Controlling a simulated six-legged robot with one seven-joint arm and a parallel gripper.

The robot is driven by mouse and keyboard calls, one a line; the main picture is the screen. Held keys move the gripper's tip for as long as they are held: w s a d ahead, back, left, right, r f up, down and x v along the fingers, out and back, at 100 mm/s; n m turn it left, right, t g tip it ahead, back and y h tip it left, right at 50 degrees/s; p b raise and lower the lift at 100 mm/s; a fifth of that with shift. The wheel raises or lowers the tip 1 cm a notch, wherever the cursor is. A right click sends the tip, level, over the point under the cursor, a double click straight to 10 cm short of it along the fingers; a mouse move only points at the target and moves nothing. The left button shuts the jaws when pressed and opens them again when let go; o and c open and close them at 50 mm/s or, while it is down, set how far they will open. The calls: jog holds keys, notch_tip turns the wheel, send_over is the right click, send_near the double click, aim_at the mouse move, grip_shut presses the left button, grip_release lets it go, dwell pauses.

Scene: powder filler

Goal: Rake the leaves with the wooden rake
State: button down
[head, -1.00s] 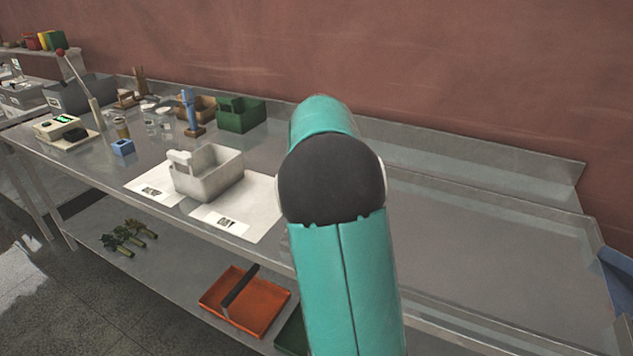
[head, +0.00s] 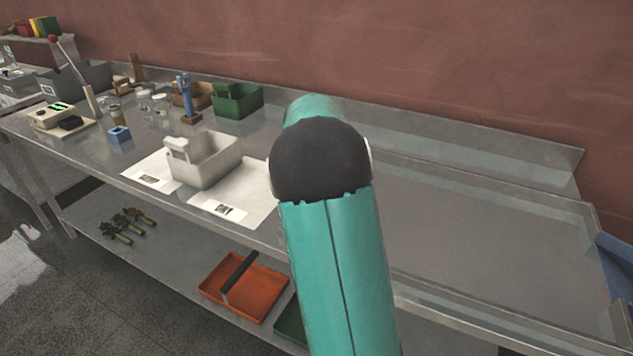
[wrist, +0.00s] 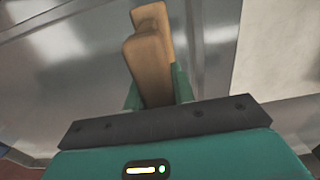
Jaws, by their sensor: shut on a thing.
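In the wrist view, my gripper (wrist: 158,90) is shut on a tan wooden piece (wrist: 150,52) between its green fingers. It looks like part of the wooden rake, with a thicker block in front of a flat bar; no tines show and the rest is hidden. In the head view my teal arm hides the gripper and the rake. Several small green leafy bunches (head: 126,226) lie on the lower shelf at the left; I cannot tell whether they are the leaves.
A white bin (head: 204,162) stands on labelled white sheets (head: 236,207) on the metal bench. A green bin (head: 238,100), jars and tools stand behind it. An orange tray (head: 244,290) with a dark handle is on the lower shelf. The bench's right part (head: 470,230) is clear.

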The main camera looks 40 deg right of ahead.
jog(key=s+d, duration=1.4)
jog(key=s, duration=0.5)
jog(key=s+d, duration=1.4)
jog(key=s, duration=0.4)
jog(key=s+d, duration=1.4)
jog(key=s, duration=0.5)
notch_tip(320, 180, up, 6)
jog(key=shift+r, duration=0.15)
jog(key=shift+w, duration=0.1)
dwell(0.5)
